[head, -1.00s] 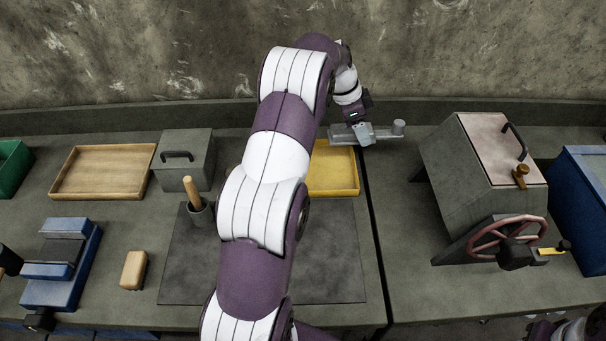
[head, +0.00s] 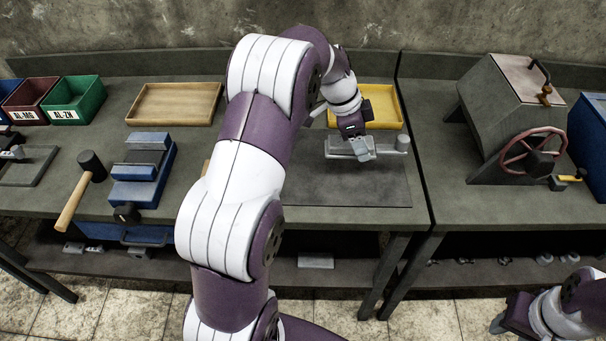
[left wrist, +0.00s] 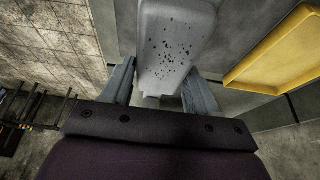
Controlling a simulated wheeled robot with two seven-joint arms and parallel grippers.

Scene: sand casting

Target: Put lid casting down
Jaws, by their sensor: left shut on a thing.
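The lid casting (head: 341,148) is a flat grey metal piece with a short round stub at its right end. My left gripper (head: 362,151) is shut on it, near its middle, over the dark mat (head: 310,190) in front of the yellow tray. I cannot tell whether the casting touches the mat. In the left wrist view the casting (left wrist: 175,45) sits between the two fingers (left wrist: 158,88) and has dark specks on its face. My right gripper (head: 505,319) is low at the bottom right, away from the table; its jaws are unclear.
The yellow tray (head: 384,122) is just behind the casting. A wooden tray (head: 134,112), green bin (head: 75,116), blue vise (head: 143,170) and mallet (head: 76,198) are to the left. A grey furnace-like box with a red wheel (head: 531,149) stands right. The mat's front is bare.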

